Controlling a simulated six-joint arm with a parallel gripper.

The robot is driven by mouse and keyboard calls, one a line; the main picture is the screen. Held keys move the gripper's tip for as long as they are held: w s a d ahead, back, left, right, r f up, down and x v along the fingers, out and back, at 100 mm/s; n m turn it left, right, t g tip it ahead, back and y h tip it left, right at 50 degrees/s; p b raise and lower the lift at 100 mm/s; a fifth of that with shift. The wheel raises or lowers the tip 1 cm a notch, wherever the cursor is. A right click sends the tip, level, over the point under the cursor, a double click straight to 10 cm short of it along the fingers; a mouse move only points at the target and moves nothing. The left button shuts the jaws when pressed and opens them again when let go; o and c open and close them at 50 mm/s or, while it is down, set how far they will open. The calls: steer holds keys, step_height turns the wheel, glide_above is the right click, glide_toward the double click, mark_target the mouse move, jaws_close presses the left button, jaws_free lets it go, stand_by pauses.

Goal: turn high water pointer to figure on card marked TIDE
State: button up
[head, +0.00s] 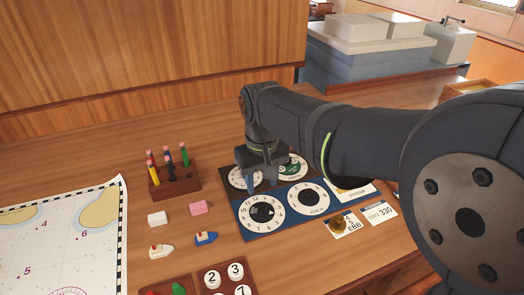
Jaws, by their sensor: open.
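A dial board (245,226) lies on the desk with several round dials. The lower left dial (262,212) and lower right dial (308,198) are white rings with dark centres on blue. The upper left dial (240,178) is partly hidden by my gripper, and the upper right dial (292,166) has a green centre. The dial names are too small to read, so I cannot tell which carries the high water pointer. My gripper (263,182) points down, open, over the board's upper left part; contact is unclear. A card (352,228) reads "5" and "EBB"; I cannot make out TIDE.
A brass round object (338,226) partly covers that card. Another card (381,212) reads 330. Left are a pen block (175,188), white and pink blocks, small boat models (206,238), a chart (70,235) and a number tray (228,284).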

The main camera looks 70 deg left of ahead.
step_height(320, 180, up, 10)
glide_above(262, 205)
steer(key=shift+d, duration=0.1)
steer(key=shift+f, duration=0.1)
stand_by(0.5)
step_height(262, 205, down, 17)
steer(key=shift+f, duration=0.2)
stand_by(0.4)
steer(key=shift+r, duration=0.1)
